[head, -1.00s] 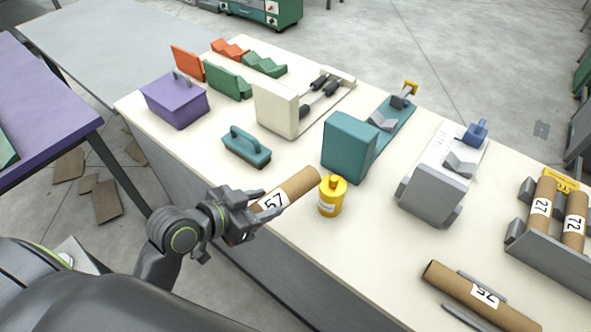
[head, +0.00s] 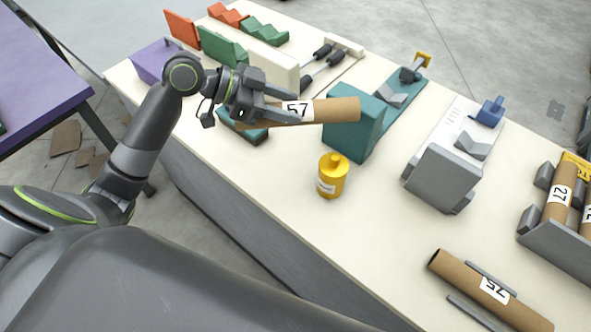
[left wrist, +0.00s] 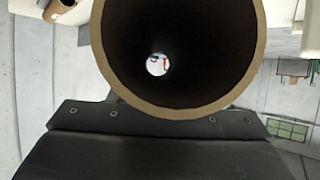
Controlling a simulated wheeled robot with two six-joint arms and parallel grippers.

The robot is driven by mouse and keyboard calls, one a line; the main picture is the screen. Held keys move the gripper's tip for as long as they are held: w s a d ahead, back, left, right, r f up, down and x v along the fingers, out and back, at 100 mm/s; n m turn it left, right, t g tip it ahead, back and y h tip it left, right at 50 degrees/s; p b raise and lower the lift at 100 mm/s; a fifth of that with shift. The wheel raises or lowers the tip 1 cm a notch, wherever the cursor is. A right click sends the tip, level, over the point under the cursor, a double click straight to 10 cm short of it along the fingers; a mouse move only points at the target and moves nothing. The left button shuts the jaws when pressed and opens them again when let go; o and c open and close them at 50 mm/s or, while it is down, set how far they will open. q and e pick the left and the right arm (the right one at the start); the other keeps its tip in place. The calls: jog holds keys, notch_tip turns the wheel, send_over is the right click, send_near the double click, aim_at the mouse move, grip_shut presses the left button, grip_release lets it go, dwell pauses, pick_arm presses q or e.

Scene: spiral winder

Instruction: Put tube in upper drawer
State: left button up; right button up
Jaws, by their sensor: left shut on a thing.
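My left gripper (head: 279,101) is shut on a brown cardboard tube (head: 335,110) with a white label reading 57. It holds the tube roughly level above the table, in front of the teal block and over the teal-handled brush. In the left wrist view the open end of the tube (left wrist: 255,60) fills the upper middle, and I look through its bore. A second tube (head: 470,280) labelled 75 or similar lies in a holder at the lower right. My right gripper is not in view. No drawer is clearly visible.
A yellow bottle (head: 333,176) stands below the held tube. A teal block device (head: 352,140) and a grey-white device (head: 440,180) stand to its right. Green and orange holders (head: 222,47) and a purple box (head: 150,62) are at the back left. The front middle of the table (head: 290,210) is clear.

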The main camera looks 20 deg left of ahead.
pick_arm(q)
jog(key=shift+w+a+r, duration=0.1)
jog(key=shift+w+r, duration=0.05)
jog(key=shift+r, duration=0.15)
jog(key=p, duration=0.3)
send_over(287, 169)
notch_tip(287, 169, down, 17)
jog(key=shift+r, duration=0.1)
jog(key=shift+f, duration=0.5)
jog(key=o, duration=0.5)
jog(key=shift+f+b, duration=0.15)
jog(key=shift+b, duration=0.15)
jog(key=o, duration=0.5)
jog(key=shift+r, duration=0.2)
